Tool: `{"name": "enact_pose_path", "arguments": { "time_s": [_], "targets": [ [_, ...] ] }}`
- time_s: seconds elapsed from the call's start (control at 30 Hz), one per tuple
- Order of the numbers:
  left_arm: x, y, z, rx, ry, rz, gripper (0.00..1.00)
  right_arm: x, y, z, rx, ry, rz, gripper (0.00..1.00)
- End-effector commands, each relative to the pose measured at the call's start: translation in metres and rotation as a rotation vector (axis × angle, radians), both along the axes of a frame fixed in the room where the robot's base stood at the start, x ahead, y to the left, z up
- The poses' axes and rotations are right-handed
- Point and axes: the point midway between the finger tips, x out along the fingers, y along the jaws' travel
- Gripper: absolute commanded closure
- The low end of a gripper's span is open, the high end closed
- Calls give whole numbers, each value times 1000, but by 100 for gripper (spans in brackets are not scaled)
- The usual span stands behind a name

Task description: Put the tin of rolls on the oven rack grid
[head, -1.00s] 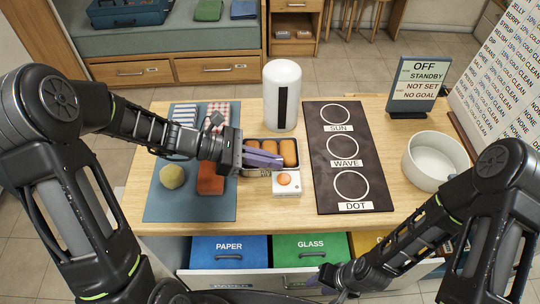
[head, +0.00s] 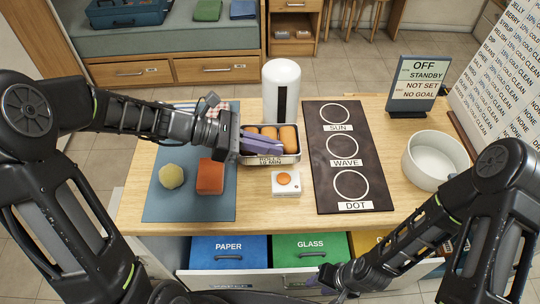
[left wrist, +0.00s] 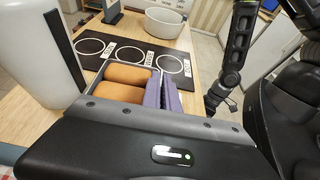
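The tin of rolls (head: 271,160) is a small metal tin with a label on its front and several orange-brown rolls in it. It is behind the white button box in the head view. It also shows in the left wrist view (left wrist: 126,75). My left gripper (head: 264,146) has its purple fingers close together at the tin's wall, shut on it; they also show in the left wrist view (left wrist: 163,95). The tin seems raised off the table. My right gripper (head: 335,278) is low at the front, dark, its fingers unclear. No oven rack grid is visible.
A white canister (head: 281,95) stands close behind the tin. The dark hob panel (head: 348,160) with three rings lies to the right, then a white bowl (head: 434,160) and a sign (head: 417,82). A white button box (head: 286,183) is in front. A blue mat (head: 190,205) holds items at left.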

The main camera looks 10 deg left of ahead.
Motion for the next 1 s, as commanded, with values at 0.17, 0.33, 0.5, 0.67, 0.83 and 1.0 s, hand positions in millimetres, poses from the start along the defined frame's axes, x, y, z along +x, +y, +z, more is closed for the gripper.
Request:
{"name": "enact_pose_path", "arguments": {
  "time_s": [0.17, 0.33, 0.5, 0.67, 0.83, 1.0],
  "targets": [
    [1, 0, 34, 1, -6, -1, 100, 0, 0, -2, 1, -1, 1, 64],
    [0, 0, 49, -1, -2, -2, 100, 0, 0, -2, 1, -1, 1, 64],
    [0, 0, 50, -1, 0, -1, 100, 0, 0, -2, 1, -1, 1, 64],
    [0, 0, 50, -1, 0, -1, 100, 0, 0, -2, 1, -1, 1, 64],
    [0, 0, 49, -1, -1, -1, 100, 0, 0, -2, 1, -1, 1, 64],
    [0, 0, 49, -1, 0, -1, 100, 0, 0, -2, 1, -1, 0, 64]
  ]
}}
